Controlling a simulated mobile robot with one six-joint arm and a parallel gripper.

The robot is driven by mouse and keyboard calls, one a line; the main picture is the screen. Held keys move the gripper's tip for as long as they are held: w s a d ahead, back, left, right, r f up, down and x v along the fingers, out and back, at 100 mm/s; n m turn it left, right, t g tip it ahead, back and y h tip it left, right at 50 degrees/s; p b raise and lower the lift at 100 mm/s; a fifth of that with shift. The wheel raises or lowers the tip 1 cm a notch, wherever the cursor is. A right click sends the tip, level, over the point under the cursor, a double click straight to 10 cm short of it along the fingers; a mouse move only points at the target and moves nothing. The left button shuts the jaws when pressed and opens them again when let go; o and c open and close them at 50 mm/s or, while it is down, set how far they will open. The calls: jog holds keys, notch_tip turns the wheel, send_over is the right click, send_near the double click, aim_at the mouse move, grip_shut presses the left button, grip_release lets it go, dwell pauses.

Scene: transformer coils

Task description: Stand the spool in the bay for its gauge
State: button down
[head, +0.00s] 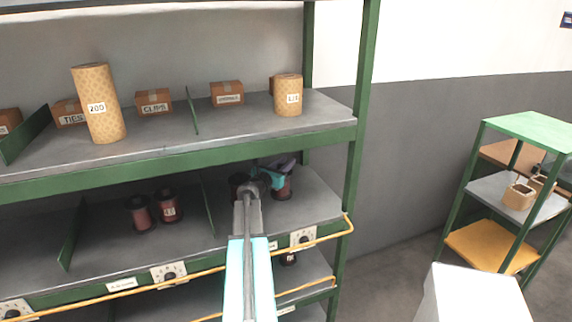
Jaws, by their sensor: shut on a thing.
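My arm reaches into the right bay of the middle shelf (222,236). My gripper (274,179) is there, largely hidden by its own wrist, and is shut on a dark red-brown spool (284,190) that shows at its right. The spool looks about upright; I cannot tell whether its base touches the shelf. Another dark spool (237,183) stands just left of the gripper, partly hidden by my arm. In the bay to the left, past a divider, two red-brown spools (140,213) (169,207) stand side by side, the right one with a white label.
Green dividers (208,207) (70,235) separate the bays. A yellow rail (325,236) and gauge cards (303,237) (169,273) run along the front edge. The upper shelf holds cardboard rolls (98,105) (288,97) and small boxes.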

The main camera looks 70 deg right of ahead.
jog(key=shift+f, duration=0.4)
jog(key=c, duration=1.5)
grip_release()
jog(key=shift+r, duration=0.2)
jog(key=shift+a+f, duration=0.15)
jog(key=shift+a, duration=0.15)
jog(key=shift+b+v, duration=1.55)
jog(key=shift+v, duration=4.15)
jog(key=shift+w, duration=0.1)
